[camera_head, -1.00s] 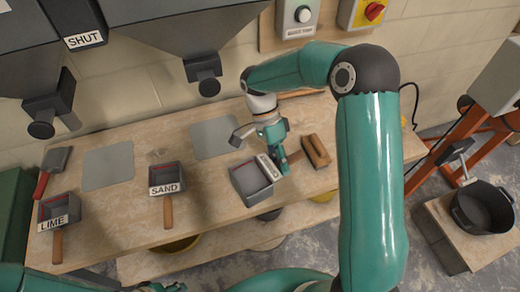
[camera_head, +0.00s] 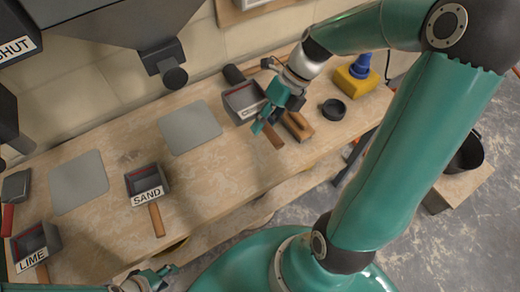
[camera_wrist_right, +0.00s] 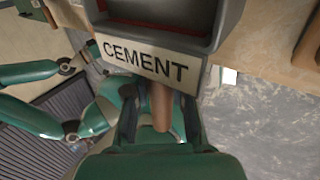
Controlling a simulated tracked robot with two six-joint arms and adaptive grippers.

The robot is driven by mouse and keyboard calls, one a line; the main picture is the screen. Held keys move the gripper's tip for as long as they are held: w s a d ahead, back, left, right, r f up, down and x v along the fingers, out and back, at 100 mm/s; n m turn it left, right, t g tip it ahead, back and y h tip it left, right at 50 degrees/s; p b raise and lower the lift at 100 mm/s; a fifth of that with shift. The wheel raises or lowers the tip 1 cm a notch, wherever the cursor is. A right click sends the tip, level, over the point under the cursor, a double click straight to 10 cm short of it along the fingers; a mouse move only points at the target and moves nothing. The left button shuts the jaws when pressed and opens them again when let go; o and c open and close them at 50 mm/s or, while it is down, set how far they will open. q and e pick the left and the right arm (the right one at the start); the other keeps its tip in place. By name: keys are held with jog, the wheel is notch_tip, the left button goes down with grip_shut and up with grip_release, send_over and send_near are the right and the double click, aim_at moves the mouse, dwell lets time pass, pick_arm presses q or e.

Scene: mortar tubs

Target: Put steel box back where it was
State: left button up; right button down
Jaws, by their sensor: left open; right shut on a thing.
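The steel box labelled CEMENT (camera_head: 240,97) is an open grey box with a red inner edge and a wooden handle. It is at the back of the bench, right of a grey mat; I cannot tell whether it touches the bench. My right gripper (camera_head: 263,122) is shut on its handle. In the right wrist view the box (camera_wrist_right: 218,45) and label fill the top, with the handle between my fingers (camera_wrist_right: 160,115). Boxes labelled SAND (camera_head: 143,180) and LIME (camera_head: 35,242) lie to the left. My left gripper (camera_head: 155,278) is open and empty at the bottom left.
A wooden float (camera_head: 298,126) lies close to the right of the CEMENT box. Behind it is a dark cylinder (camera_head: 233,74). A small black bowl (camera_head: 333,110) and a yellow block (camera_head: 356,80) are further right. Grey mats (camera_head: 190,127) (camera_head: 78,182) lie empty.

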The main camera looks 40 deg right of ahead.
notch_tip(320, 180, down, 15)
jog(key=shift+r+b, duration=0.15)
jog(key=shift+b, duration=0.5)
jog(key=c, duration=1)
grip_release()
jog(key=shift+r, duration=0.1)
jog(key=v, duration=1.2)
